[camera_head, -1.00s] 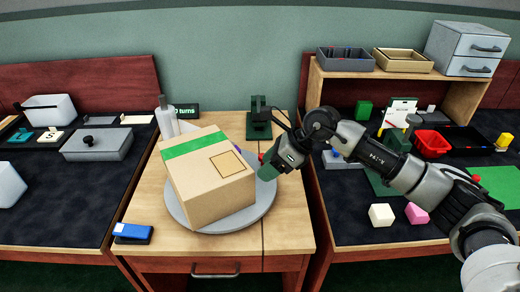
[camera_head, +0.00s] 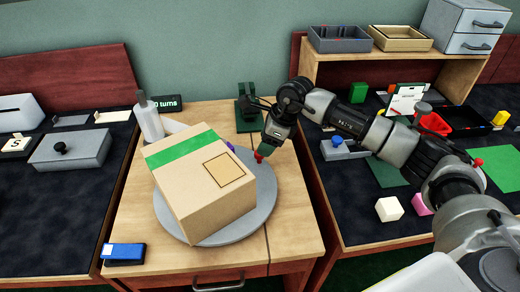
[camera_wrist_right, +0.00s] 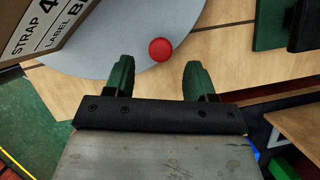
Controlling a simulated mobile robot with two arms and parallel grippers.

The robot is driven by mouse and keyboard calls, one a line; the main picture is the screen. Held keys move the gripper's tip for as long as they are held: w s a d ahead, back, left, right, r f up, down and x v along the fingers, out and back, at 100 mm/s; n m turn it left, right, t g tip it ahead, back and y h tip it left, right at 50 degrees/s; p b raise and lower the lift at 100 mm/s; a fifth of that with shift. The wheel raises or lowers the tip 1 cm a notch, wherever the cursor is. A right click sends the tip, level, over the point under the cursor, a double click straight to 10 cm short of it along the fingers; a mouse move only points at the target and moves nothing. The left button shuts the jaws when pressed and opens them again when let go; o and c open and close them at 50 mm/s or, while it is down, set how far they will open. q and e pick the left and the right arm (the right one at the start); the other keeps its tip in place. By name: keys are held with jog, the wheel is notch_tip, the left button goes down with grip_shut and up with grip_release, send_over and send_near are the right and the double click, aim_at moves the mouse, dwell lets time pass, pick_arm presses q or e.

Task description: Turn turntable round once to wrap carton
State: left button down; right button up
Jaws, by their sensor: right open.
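The cardboard carton (camera_head: 205,185) with a green strip and a tan label patch sits on the round grey turntable (camera_head: 262,218). A red knob (camera_head: 259,157) stands at the turntable's right rim. My right gripper (camera_head: 266,144) points down at the red knob. In the right wrist view its two green fingers (camera_wrist_right: 160,78) are apart with nothing between them; the red knob (camera_wrist_right: 160,49) lies just beyond the tips, centred between them. A printed corner of the carton (camera_wrist_right: 45,25) shows there too. My left gripper is not in view.
A black display (camera_head: 168,103) reads "0 turns" behind the carton, beside a white bottle (camera_head: 148,118). A dark green stand (camera_head: 248,115) is behind the gripper. A blue device (camera_head: 123,254) lies at the wooden table's front left. Side benches hold bins and blocks.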

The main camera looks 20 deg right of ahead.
jog(key=x, duration=0.3)
jog(key=shift+w+a+f, duration=0.2)
jog(key=shift+a+f, duration=0.05)
jog(key=shift+f, duration=0.4)
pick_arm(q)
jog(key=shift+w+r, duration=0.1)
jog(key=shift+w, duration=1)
pick_arm(e)
jog(key=shift+c, duration=0.3)
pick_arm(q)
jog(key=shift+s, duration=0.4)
pick_arm(e)
grip_shut()
